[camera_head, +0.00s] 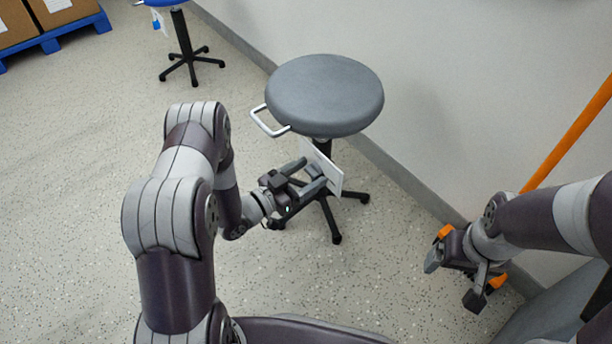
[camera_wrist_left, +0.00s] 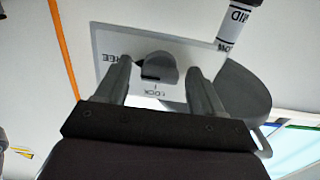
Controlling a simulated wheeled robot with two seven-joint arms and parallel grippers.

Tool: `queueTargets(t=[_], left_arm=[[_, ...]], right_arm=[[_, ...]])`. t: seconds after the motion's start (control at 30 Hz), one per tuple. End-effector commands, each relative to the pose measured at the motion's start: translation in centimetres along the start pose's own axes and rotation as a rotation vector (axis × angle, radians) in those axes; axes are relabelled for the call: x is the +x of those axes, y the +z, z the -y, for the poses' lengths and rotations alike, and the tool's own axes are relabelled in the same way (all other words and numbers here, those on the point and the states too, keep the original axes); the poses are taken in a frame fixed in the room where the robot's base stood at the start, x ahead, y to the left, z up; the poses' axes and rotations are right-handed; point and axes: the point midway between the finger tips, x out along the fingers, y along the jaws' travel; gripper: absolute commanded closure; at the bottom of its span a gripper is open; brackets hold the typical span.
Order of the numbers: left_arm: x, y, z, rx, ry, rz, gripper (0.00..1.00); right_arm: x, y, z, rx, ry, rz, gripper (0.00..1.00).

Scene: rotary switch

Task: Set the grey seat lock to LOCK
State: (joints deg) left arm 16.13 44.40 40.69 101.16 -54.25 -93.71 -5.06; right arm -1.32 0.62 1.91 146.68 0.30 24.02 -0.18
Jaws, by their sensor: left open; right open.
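The grey stool (camera_head: 325,95) stands by the wall, with a white switch plate (camera_head: 335,176) below its seat. In the left wrist view the plate (camera_wrist_left: 180,45) carries a dark grey knob (camera_wrist_left: 160,66). LOCK is printed below the knob, and FREE at its left, partly covered by a finger. I cannot tell clearly which mark the knob points at. My left gripper (camera_head: 314,173) is open at the plate, its fingers on either side of the knob (camera_wrist_left: 157,68); contact is unclear. My right gripper (camera_head: 454,281) is open and empty at the right, away from the stool.
The seat overhangs the plate, with a metal handle (camera_head: 267,122) at its left. A column marked MID (camera_wrist_left: 239,20) is close to the plate. An orange pole (camera_head: 570,135) leans behind my right arm. A blue stool (camera_head: 183,40) stands far back; floor at left is clear.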

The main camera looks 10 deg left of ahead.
Motion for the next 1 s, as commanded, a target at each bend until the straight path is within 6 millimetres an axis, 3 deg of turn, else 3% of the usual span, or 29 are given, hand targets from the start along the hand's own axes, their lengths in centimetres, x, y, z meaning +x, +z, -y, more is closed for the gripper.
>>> queueTargets(t=[0.07, 0.2, 0.23, 0.63, 1.0], left_arm=[[0.0, 0.0, 0.0, 0.000, 0.000, 0.000, 0.35], [0.0, 0.0, 0.0, 0.000, 0.000, 0.001, 0.81], [0.0, 0.0, 0.0, 0.000, 0.000, 0.001, 0.88], [-0.1, -0.1, 0.0, -0.065, 0.000, 0.003, 0.88], [-0.1, -0.4, -0.1, -0.359, -0.001, 0.004, 0.88]], right_arm=[[0.0, 0.0, 0.0, 0.000, 0.000, 0.000, 0.12], [0.0, 0.0, 0.0, 0.000, 0.000, 0.000, 0.12], [0.0, 0.0, 0.0, 0.000, 0.000, 0.000, 0.12], [-0.9, -0.1, 0.0, 0.000, 0.000, 0.000, 0.12], [-4.0, -0.5, 0.0, 0.000, 0.000, 0.000, 0.12]])
